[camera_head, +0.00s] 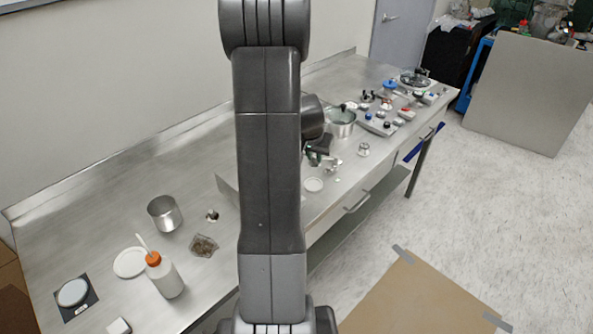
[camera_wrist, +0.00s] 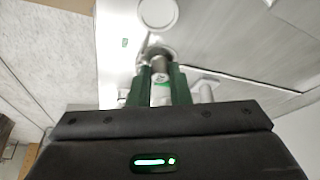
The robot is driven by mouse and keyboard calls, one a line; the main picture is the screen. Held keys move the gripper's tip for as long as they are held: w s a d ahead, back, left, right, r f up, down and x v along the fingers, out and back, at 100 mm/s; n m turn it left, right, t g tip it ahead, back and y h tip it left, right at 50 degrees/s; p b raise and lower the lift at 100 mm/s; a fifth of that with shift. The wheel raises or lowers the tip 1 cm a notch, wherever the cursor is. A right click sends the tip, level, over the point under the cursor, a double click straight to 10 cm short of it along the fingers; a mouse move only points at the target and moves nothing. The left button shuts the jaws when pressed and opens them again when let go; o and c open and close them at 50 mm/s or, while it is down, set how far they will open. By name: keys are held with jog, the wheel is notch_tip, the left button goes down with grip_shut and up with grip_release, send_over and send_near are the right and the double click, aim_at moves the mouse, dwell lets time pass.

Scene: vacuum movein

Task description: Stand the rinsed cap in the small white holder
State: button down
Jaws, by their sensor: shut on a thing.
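My gripper (camera_head: 326,158) is low over the middle of the steel bench, partly behind my arm in the head view. In the wrist view its green fingers (camera_wrist: 160,78) are shut on a small silvery round piece (camera_wrist: 159,68), which looks like the cap. The piece is too small and partly covered to make out in the head view. A small pale item (camera_head: 337,179) is beside a white disc (camera_head: 314,184), near the bench's front edge. It seems to show with a green mark in the wrist view (camera_wrist: 125,43). I cannot tell whether it is the white holder.
A steel pot (camera_head: 341,123) is just behind my gripper, and a small metal part (camera_head: 363,150) is to its right. Several parts and a tray crowd the bench's far end. A steel cup (camera_head: 164,214) and an orange-capped bottle (camera_head: 165,276) are at the left.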

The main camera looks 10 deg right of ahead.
aim_at(314, 164)
jog(key=shift+w, duration=0.15)
notch_tip(314, 164, down, 6)
jog(key=shift+d+r, duration=0.1)
jog(key=shift+r, duration=0.15)
jog(key=shift+f+b, duration=0.75)
jog(key=shift+f, duration=1.3)
jog(key=shift+f, duration=0.15)
jog(key=c, duration=1.3)
grip_release()
jog(key=shift+c, duration=0.2)
jog(key=shift+r, duration=0.25)
jog(key=v, duration=1.2)
